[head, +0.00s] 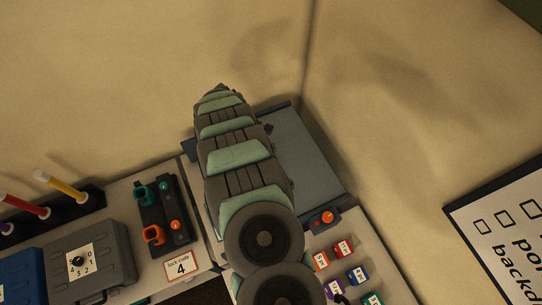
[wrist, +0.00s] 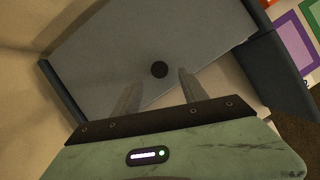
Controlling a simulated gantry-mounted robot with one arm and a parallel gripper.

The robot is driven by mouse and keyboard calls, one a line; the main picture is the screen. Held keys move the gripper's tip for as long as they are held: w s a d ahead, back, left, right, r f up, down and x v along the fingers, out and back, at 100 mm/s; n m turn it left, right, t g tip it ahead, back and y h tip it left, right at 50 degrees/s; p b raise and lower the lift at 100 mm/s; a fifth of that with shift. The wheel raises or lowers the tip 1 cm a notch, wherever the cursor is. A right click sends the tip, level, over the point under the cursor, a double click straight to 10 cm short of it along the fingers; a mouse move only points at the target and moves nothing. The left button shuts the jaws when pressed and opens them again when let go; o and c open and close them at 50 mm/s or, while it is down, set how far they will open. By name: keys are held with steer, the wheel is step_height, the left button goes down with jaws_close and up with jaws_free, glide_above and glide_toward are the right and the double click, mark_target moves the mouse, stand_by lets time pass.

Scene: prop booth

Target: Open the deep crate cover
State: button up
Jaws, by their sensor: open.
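The deep crate cover appears to be the flat grey panel (head: 305,150) in the corner, partly hidden behind my arm in the head view. In the wrist view the panel (wrist: 185,45) fills the upper middle, with a dark round spot (wrist: 159,70) on it, a knob or a hole. The panel has dark blue-grey edges at its left and right. My gripper (wrist: 160,77) is open and empty, its two fingers pointing at the panel on either side of the dark spot. I cannot tell how far the fingertips are from the panel. The head view hides my gripper behind the arm.
An orange knob (head: 327,217) sits at the panel's near edge. Several small coloured blocks (head: 343,248) stand in front of it. To the left are a black holder with teal and orange parts (head: 165,215), a lock code card (head: 181,266) and a grey case (head: 108,250). Walls rise close behind.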

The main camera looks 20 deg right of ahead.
steer(key=shift+p+x, duration=0.45)
steer(key=shift+x, duration=2.3)
steer(key=shift+w+a, duration=0.1)
steer(key=shift+c, duration=0.2)
jaws_close()
steer(key=shift+f, duration=0.1)
